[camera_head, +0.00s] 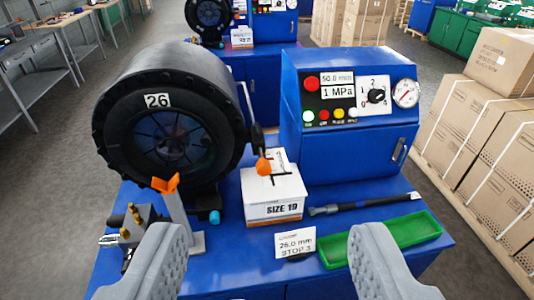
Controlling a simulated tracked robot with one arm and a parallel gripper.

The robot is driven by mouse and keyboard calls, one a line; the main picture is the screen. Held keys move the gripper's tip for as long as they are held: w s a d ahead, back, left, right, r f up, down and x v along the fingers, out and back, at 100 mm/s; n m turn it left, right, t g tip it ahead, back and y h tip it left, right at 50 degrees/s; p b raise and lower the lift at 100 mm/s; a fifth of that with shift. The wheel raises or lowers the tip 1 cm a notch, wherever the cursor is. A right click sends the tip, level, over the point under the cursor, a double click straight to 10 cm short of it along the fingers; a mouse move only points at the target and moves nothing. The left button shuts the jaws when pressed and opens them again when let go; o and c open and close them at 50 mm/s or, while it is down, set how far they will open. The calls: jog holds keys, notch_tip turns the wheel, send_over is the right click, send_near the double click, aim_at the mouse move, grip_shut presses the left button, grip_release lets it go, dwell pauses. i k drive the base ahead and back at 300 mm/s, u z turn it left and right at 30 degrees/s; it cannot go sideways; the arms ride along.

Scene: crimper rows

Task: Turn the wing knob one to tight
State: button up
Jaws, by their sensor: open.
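No part is marked as wing knob one. An orange wing-shaped piece (166,184) tops a slanted grey post (178,215) at the left front of the blue bench; I cannot tell its setting. A black selector knob (376,96) with numbers around it sits on the control panel, and I cannot read its position surely. My gripper (265,232) is open and empty, its two grey fingers wide apart at the bottom of the view. The orange piece lies beyond the left finger, with a gap in the picture.
A black crimper head (165,135) marked 26 stands behind the post.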

aim_at(256, 126)
jog(key=z, duration=0.45)
jog(key=i, duration=1.2)
jog(key=u, duration=0.25)
